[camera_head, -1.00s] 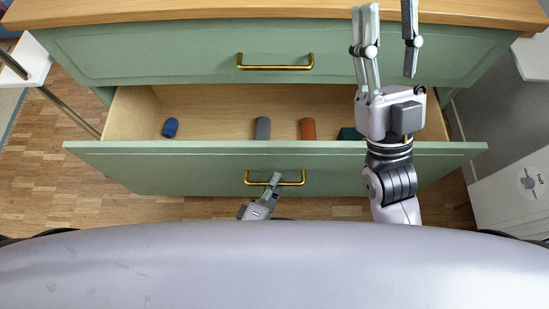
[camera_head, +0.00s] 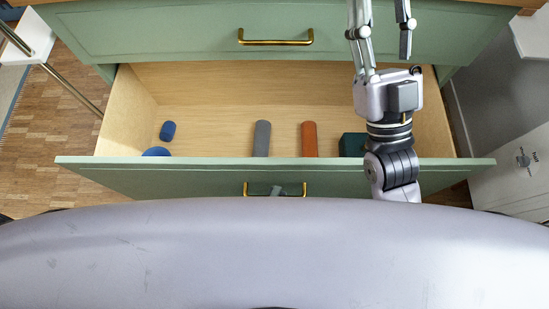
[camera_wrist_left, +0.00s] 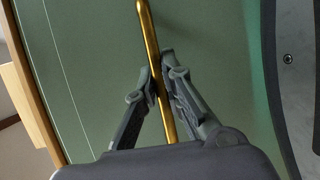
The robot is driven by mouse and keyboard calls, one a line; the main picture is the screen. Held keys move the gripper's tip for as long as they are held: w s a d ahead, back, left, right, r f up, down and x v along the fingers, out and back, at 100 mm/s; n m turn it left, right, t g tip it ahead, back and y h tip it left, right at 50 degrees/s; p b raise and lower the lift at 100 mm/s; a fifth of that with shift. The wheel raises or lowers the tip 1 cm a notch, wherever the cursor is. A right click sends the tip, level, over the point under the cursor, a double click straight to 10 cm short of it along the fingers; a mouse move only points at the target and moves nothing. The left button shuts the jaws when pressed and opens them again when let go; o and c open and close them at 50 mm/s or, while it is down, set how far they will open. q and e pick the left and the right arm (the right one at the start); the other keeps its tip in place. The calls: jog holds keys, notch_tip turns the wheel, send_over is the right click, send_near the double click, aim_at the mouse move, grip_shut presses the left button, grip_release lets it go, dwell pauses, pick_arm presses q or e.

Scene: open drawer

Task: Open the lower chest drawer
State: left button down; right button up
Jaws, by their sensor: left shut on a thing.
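The lower drawer (camera_head: 140,175) of the green chest stands pulled out, its wooden inside open to view. Its brass bar handle (camera_head: 296,190) is on the middle of the front. My left gripper (camera_head: 277,191) is at this handle, mostly hidden behind my body's edge in the head view. In the left wrist view, my left gripper (camera_wrist_left: 160,83) is shut on the handle (camera_wrist_left: 147,25), one finger on each side of the bar. My right gripper (camera_head: 382,20) is raised over the right side of the drawer, fingers apart and empty, tips cut off by the frame's top.
The upper drawer (camera_head: 160,40) is closed. Inside the lower drawer lie a blue piece (camera_head: 168,131), another blue thing (camera_head: 157,152), a grey one (camera_head: 262,138), an orange one (camera_head: 309,138) and a dark green block (camera_head: 352,145). A white box (camera_head: 520,180) stands at right.

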pick_arm(q)
jog(key=c, duration=1.7)
grip_release()
jog(key=v, duration=1.2)
jog(key=shift+s, duration=0.1)
